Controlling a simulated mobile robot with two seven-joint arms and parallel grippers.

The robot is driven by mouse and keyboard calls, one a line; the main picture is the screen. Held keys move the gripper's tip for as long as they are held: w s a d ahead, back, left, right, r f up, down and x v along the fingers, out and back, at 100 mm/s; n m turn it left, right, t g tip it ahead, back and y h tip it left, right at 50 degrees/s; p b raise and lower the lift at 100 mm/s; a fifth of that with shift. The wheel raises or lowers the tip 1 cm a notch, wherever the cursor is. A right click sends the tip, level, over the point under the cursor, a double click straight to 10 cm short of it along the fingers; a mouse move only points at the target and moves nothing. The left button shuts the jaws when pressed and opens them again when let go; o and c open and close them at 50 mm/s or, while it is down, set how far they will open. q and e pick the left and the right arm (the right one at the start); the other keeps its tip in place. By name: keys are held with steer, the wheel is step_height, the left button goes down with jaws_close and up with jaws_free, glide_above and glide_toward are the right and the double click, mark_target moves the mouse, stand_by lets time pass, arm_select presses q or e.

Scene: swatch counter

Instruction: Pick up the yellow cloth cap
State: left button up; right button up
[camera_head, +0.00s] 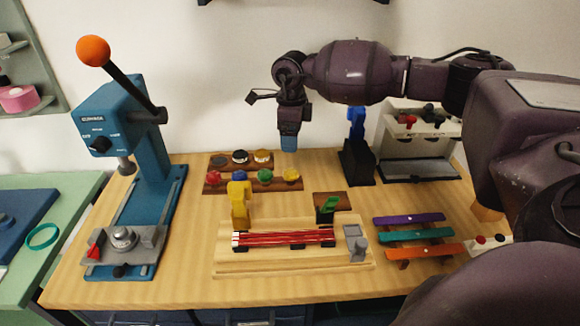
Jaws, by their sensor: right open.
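The yellow cloth cap (291,175) is a small rounded piece at the right end of the front row on a dark wooden rack (222,188). My right gripper (289,147) points down above and behind the rack's right end, a little above the cap in the picture. It is open, and nothing shows between its fingers. The cap appears apart from it. My left gripper is not in view.
Red (213,178), blue and green (265,176) caps share the front row, with round tins behind. A teal press (150,165) stands left, a black stand with a blue top (357,160) right. A wooden fixture with red rods (285,238) lies in front.

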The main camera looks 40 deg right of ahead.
glide_above(291, 173)
step_height(291, 173, down, 6)
steer(key=shift+f, duration=0.25)
step_height(291, 173, down, 4)
steer(key=shift+f, duration=0.1)
steer(key=c, duration=0.7)
